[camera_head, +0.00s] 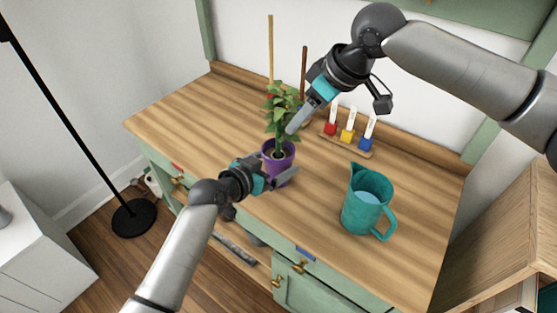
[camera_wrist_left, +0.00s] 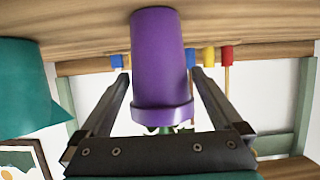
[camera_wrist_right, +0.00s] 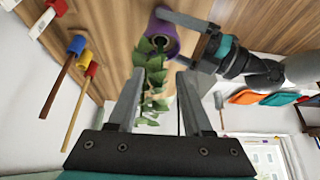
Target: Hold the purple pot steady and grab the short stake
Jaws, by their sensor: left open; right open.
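The purple pot (camera_head: 278,158) stands upright on the wooden counter with a leafy green plant (camera_head: 282,108) in it. My left gripper (camera_head: 289,178) is open at the pot's near side. In the left wrist view the pot (camera_wrist_left: 160,65) lies between its spread fingers (camera_wrist_left: 161,78), with gaps on both sides. My right gripper (camera_head: 292,130) is open above the pot beside the foliage. In the right wrist view the leaves (camera_wrist_right: 152,85) show between its fingers (camera_wrist_right: 160,78). Behind the plant stand a tall tan stake (camera_head: 270,50) and a shorter dark brown stake (camera_head: 304,68). No stake is visible in the plant.
A teal pitcher (camera_head: 367,200) stands on the counter to the right. A rack (camera_head: 345,144) with red, yellow and blue labelled markers is behind it. The stakes' coloured bases show in the right wrist view, one of them blue (camera_wrist_right: 76,45). The counter's left part is clear.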

